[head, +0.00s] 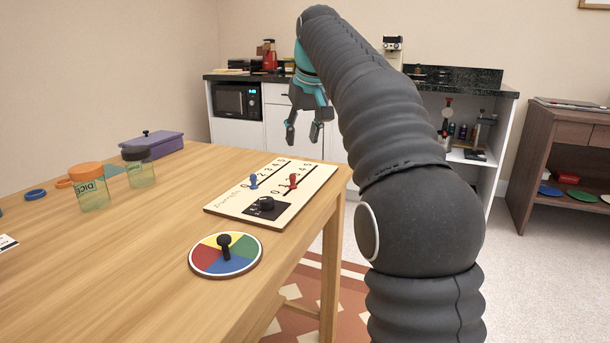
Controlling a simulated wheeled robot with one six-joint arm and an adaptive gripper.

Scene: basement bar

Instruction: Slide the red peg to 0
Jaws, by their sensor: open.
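The red peg (292,181) stands upright in a slot on the pale score board (231,206) on the wooden table. It is low on its numbered scale, a little above the 0 mark near the slot's near end. A blue peg (253,181) stands in the parallel slot to its left. A black knob (266,204) sits on a dark square at the board's near part. My gripper (303,140) is open and empty, pointing down in the air above the far end of the board, apart from both pegs.
A coloured spinner disc (240,264) with a black pointer lies nearer on the table (130,270). Two jars, one with an orange lid (92,190) and one with a dark lid (138,168), and a purple box (152,146) stand left. The table's right edge runs beside the board.

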